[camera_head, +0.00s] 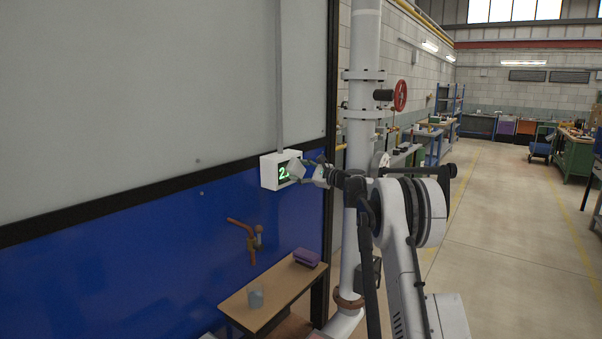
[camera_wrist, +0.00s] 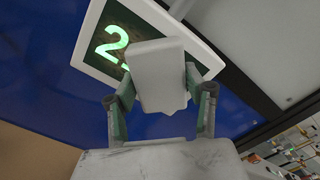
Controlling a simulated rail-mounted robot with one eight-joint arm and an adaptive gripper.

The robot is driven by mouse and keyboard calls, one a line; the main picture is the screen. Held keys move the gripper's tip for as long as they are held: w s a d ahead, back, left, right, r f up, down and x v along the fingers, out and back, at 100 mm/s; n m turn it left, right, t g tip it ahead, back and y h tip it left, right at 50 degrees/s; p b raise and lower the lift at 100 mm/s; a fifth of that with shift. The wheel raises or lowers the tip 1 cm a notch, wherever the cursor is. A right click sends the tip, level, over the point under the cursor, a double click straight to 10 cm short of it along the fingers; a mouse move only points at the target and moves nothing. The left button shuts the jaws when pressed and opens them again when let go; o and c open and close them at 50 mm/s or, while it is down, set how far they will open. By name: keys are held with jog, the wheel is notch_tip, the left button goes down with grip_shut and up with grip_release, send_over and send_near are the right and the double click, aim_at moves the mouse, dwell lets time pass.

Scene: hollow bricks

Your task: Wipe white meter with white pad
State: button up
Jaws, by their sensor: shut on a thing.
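The white meter (camera_head: 270,172) is a box on the blue and grey wall panel, with green digits on a dark display. In the wrist view the meter (camera_wrist: 90,50) shows a large green "2", and the rest of its display is covered by the white pad. My gripper (camera_wrist: 160,98) is shut on the white pad (camera_wrist: 158,65), with one finger at each side of it. The pad is in front of the meter's face; I cannot tell whether it touches. In the head view my gripper (camera_head: 312,172) is at the meter's right side, and the pad (camera_head: 296,168) overlaps the display.
Below the meter, an orange-brown tap (camera_head: 246,235) sticks out from the blue panel. A thick white pipe (camera_head: 365,60) stands right of the meter, close to my arm.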

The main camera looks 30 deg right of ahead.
aim_at(293, 173)
jog(key=shift+s+a+b, duration=0.3)
jog(key=shift+a, duration=0.3)
jog(key=shift+s+a+b, duration=0.25)
jog(key=shift+s+a, duration=0.1)
jog(key=shift+a, duration=0.3)
jog(key=shift+s+a+b, duration=0.3)
jog(key=shift+a, duration=0.3)
jog(key=shift+a, duration=0.1)
jog(key=shift+s+a+b, duration=0.35)
jog(key=shift+s+a, duration=0.05)
jog(key=shift+a, duration=0.45)
jog(key=shift+s+a+b, duration=0.3)
jog(key=shift+s+a, duration=0.05)
jog(key=shift+a, duration=0.5)
jog(key=shift+b+v, duration=0.75)
jog(key=shift+v, duration=2.25)
jog(key=v, duration=0.3)
jog(key=shift+b, duration=0.4)
